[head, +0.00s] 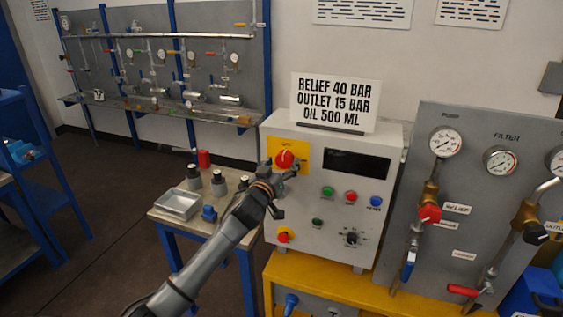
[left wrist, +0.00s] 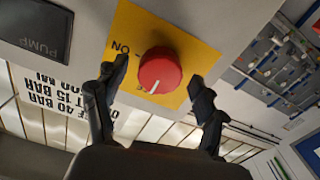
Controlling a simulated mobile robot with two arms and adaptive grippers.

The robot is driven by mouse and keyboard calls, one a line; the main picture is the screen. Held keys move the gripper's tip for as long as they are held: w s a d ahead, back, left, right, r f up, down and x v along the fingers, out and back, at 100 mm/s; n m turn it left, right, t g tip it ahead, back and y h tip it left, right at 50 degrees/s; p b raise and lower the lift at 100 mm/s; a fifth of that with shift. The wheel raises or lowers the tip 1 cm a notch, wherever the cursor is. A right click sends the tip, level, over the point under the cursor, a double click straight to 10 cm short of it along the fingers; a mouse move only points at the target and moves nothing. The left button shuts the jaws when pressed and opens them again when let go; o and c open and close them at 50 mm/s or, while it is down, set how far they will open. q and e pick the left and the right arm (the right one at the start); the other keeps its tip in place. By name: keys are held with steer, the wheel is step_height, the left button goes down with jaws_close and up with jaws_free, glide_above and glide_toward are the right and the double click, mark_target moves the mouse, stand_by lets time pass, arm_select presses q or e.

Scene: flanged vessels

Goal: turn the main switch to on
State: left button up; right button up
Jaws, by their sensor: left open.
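The main switch is a round red knob (head: 285,160) on a yellow plate (head: 304,157) at the upper left of the grey control box. In the left wrist view the knob (left wrist: 160,70) shows a white mark near its lower edge, and the upside-down word ON stands on the plate to its left. The mark points away from ON. In the head view the mark points up. My left gripper (head: 284,170) is open in front of the knob. In the left wrist view its fingers (left wrist: 158,84) stand on either side of the knob, with gaps to it. My right gripper is not seen.
The control box (head: 285,225) also carries a dark display (head: 357,163), coloured buttons and a black dial (head: 352,237). A sign (head: 335,101) stands on top. A gauge panel (head: 480,185) is at right. A small table (head: 176,228) with a metal tray (head: 178,204) is at left.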

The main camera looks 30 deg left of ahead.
arm_select(q)
steer(key=shift+w, duration=0.1)
steer(key=c, duration=1.2)
steer(key=shift+o, duration=0.2)
steer(key=shift+m, duration=0.7)
steer(key=m+p, duration=0.1)
steer(key=m, duration=0.6)
steer(key=m+p, duration=0.1)
steer(key=m, duration=0.4)
steer(key=shift+m, duration=2.2)
